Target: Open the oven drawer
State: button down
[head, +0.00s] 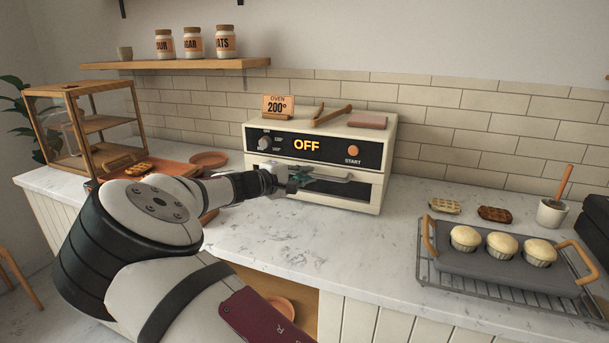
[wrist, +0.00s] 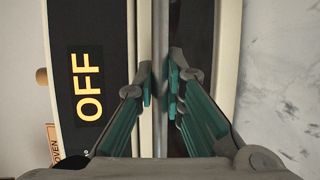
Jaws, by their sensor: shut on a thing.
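The cream oven (head: 388,140) stands on the counter against the tiled wall, and its black panel (head: 330,147) reads OFF. The oven drawer (head: 350,192) is in the lower front, below the panel, and looks closed or nearly so. Its grey bar handle (wrist: 160,40) runs along the front and shows upright in the wrist view. My gripper (head: 298,180) is at the drawer front, and its teal-padded fingers (wrist: 160,88) are shut on the handle, one on each side. My gripper hides the left part of the drawer front.
The counter (head: 300,235) in front of the oven is clear. At the right, a grey muffin tray (head: 460,262) with wooden handles sits on a wire rack (head: 520,297). Waffles (head: 494,214) and a cup (head: 551,213) are behind it. A wooden display case (head: 88,92) stands at the left.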

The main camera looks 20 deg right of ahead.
jog(key=s+a+p, duration=1)
jog(key=s+a, duration=0.1)
jog(key=s, duration=0.5)
jog(key=shift+a+p, duration=0.3)
jog(key=shift+a, duration=0.05)
jog(key=c, duration=1.7)
grip_release()
jog(key=shift+o, duration=0.2)
jog(key=v, duration=1.2)
